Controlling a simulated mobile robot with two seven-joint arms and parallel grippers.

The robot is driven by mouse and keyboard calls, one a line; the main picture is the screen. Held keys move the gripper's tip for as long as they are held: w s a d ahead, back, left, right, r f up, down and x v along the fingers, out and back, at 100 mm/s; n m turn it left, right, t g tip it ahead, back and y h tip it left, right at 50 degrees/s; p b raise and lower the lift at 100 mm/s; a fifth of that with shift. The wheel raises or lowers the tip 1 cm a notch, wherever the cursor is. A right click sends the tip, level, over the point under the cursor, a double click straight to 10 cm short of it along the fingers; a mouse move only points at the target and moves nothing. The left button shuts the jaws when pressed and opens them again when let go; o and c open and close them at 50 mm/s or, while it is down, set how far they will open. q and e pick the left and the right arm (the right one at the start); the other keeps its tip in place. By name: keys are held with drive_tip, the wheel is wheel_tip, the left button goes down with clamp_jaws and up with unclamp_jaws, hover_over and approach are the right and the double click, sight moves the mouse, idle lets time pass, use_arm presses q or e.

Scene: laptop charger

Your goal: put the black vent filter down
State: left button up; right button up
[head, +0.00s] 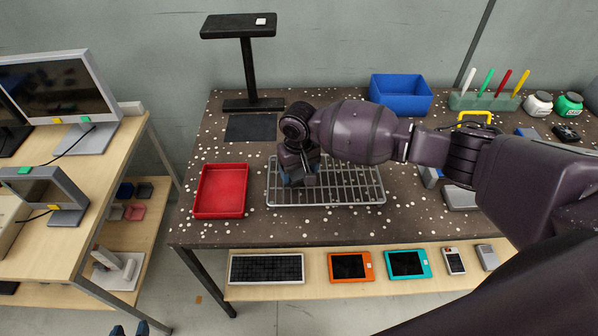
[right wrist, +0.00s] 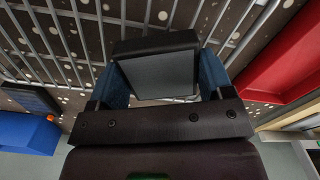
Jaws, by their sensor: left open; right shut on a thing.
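The black vent filter (right wrist: 155,72) shows in the right wrist view as a dark, flat block between two blue fingers. My right gripper (right wrist: 162,76) is shut on it. In the head view my right gripper (head: 299,180) points down over the left part of the wire rack (head: 350,187) on the dark speckled table, and hides the filter. I cannot tell whether the filter touches the rack bars. My left gripper (head: 130,330) shows only its blue fingertips at the bottom left edge; they are apart and empty, far from the table top.
A red tray (head: 220,191) stands left of the rack. A blue bin (head: 400,94), a black stand (head: 248,60) and a dark mat (head: 250,127) are behind. A holder with colored tools (head: 485,100) is at the back right. A lower shelf holds a keyboard and tablets (head: 349,267).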

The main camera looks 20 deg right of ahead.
sight(299, 171)
drive_tip(key=shift+f, duration=0.4)
drive_tip(key=o, duration=0.9)
drive_tip(key=shift+r, duration=0.35)
wheel_tip(299, 171, up, 12)
drive_tip(key=p, duration=0.1)
drive_tip(key=shift+f, duration=0.25)
